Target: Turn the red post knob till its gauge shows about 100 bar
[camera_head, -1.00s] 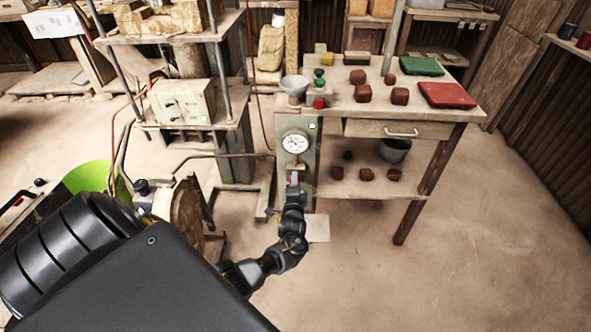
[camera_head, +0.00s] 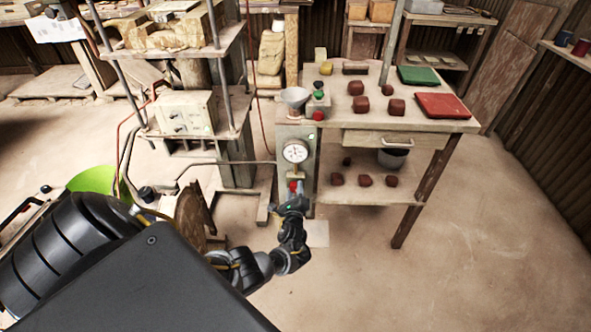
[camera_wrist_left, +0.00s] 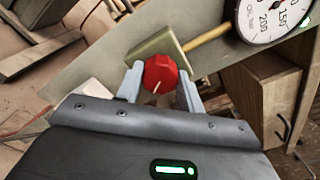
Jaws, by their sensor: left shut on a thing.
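The red post knob (camera_head: 293,186) sits on the grey-green post (camera_head: 311,170), below the gauge. My left gripper (camera_wrist_left: 160,85) is shut on the knob, one finger on each side. In the wrist view the red knob (camera_wrist_left: 160,72) shows a pale pointer line on its face, toward its lower left. The round white gauge (camera_head: 295,151) faces me above the knob. The gauge (camera_wrist_left: 270,14) is cut off in the wrist view, with 150 and 200 marks showing. Its needle is too small to read exactly. My right gripper is not in view.
The post stands beside a wooden table (camera_head: 440,121) with dark red blocks, a green tray (camera_head: 418,76) and a red tray (camera_head: 447,105). Open floor lies to the right.

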